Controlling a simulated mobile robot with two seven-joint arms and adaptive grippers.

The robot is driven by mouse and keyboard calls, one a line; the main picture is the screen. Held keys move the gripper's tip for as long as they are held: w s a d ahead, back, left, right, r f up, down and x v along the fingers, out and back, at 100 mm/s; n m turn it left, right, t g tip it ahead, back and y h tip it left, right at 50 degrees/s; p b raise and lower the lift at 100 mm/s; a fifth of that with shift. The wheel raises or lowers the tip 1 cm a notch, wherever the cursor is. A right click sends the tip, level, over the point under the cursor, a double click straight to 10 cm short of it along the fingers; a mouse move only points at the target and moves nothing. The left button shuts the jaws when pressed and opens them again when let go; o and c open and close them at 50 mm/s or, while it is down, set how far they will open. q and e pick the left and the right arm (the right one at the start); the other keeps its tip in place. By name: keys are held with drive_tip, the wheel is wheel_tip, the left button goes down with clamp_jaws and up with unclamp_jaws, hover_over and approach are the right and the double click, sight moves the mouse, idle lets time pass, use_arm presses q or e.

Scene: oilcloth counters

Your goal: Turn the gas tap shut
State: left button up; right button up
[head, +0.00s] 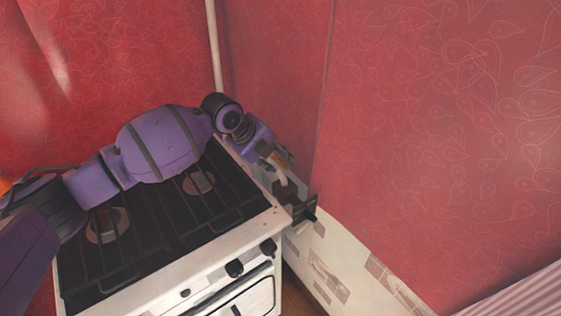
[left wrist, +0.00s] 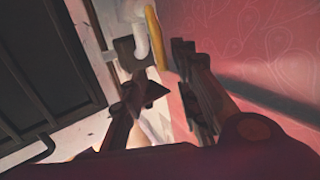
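The gas tap shows in the left wrist view as a yellow lever (left wrist: 154,36) beside a white pipe elbow (left wrist: 139,40). Whether either finger touches the lever, I cannot tell. My right gripper is out of view.
A white stove (head: 180,276) with dark grates stands under my left arm, its knobs at the front right edge. Red patterned walls (head: 420,120) stand close behind and to the right, with pale tiles (head: 335,262) below.

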sight(283, 166)
use_arm(q)
drive_tip(key=x, duration=0.2)
drive_tip(key=shift+w+d+f, duration=0.1)
drive_tip(key=shift+w+f, duration=0.1)
drive_tip(key=shift+f, duration=0.1)
drive_tip(key=shift+w+d+f, duration=0.15)
drive_tip(key=shift+w+f, duration=0.1)
drive_tip(key=shift+f, duration=0.1)
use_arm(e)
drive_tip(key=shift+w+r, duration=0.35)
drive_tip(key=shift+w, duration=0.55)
use_arm(q)
drive_tip(key=shift+c, duration=0.2)
clamp_jaws()
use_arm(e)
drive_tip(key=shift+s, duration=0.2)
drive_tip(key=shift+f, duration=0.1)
